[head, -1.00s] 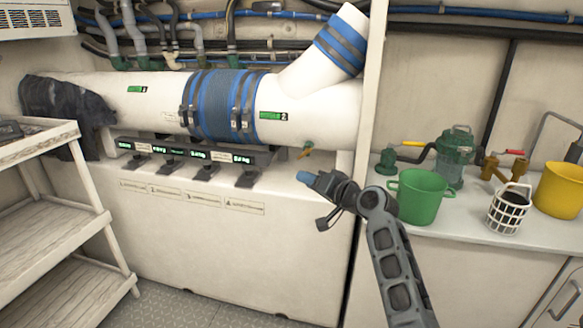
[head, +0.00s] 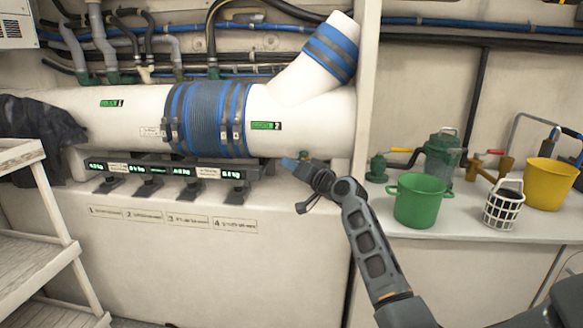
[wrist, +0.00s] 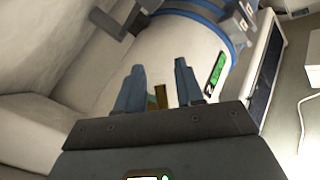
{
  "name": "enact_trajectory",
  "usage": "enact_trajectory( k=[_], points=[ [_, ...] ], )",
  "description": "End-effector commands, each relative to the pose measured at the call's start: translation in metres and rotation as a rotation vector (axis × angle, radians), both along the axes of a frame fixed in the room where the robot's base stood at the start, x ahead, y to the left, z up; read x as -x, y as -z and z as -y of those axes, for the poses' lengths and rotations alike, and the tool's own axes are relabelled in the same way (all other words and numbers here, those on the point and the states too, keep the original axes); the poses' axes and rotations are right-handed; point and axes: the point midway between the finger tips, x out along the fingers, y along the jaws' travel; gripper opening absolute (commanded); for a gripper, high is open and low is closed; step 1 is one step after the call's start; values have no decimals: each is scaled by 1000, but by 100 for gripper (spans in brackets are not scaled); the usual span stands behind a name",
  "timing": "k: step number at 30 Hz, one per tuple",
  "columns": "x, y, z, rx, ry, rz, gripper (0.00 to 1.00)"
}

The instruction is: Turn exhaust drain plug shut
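The exhaust drain plug is a small brass piece; in the wrist view the brass plug (wrist: 161,96) shows between my two fingers. It sits under the right part of the white exhaust pipe (head: 310,118). In the head view my gripper (head: 289,163) is just below the pipe, at the plug, and mostly hides it. My gripper (wrist: 159,80) is open, its blue-grey fingers apart with a gap on each side of the brass. I cannot tell whether the fingertips reach past the plug or touch it.
A row of small displays (head: 165,170) with dark clamps runs below the pipe, left of my gripper. A green bucket (head: 420,202), a white basket (head: 503,206) and a yellow bucket (head: 550,184) stand on the right counter. A shelf rack (head: 40,240) stands at left.

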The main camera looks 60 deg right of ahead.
Motion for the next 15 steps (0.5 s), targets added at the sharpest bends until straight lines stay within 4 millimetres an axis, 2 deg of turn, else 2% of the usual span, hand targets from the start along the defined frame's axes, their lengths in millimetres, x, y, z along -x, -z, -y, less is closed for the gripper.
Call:
enact_trajectory(
  k=[4, 11, 15],
  points=[
    [-8, 0, 3, 0, 0, 0, 37],
    [-9, 0, 3, -1, 0, 0, 37],
    [-8, 0, 3, -1, 0, 0, 26]
  ],
)
